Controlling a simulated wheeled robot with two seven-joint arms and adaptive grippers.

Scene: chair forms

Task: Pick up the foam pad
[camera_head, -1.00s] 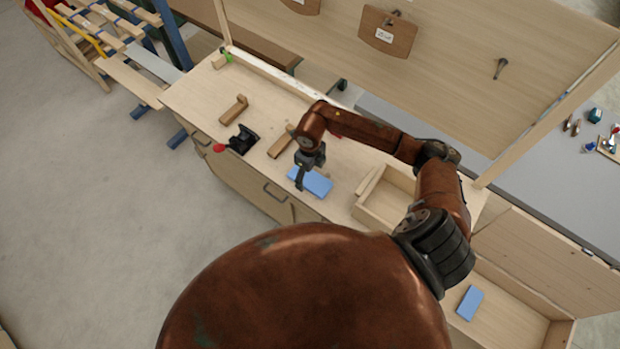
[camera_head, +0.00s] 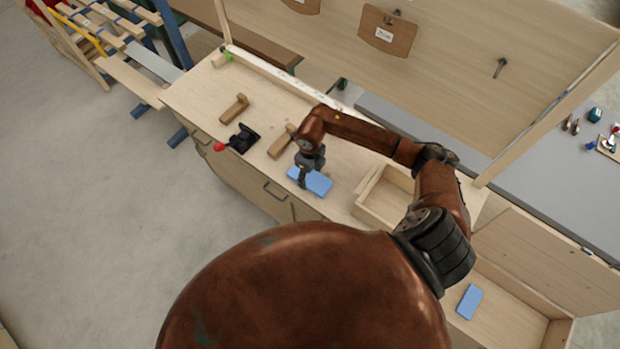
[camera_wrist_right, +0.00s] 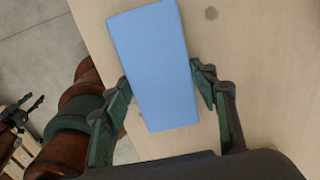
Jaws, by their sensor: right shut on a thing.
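The blue foam pad (camera_head: 316,182) lies on the wooden workbench (camera_head: 330,205) near its front edge. My right gripper (camera_head: 303,183) is down at the pad, pointing at the bench. In the right wrist view the pad (camera_wrist_right: 155,62) stands out as a long blue block between the two green-black fingers of the right gripper (camera_wrist_right: 163,95), one on each side, closed on its edges. The pad appears still at bench level. A second blue pad (camera_head: 469,302) lies in the lower open wooden box at the right.
A shallow wooden tray (camera_head: 362,212) stands right of the pad. Wooden blocks (camera_head: 281,145) and a black clamp with a red knob (camera_head: 243,138) stand to the left. A tall wooden back panel (camera_head: 450,60) rises behind the bench.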

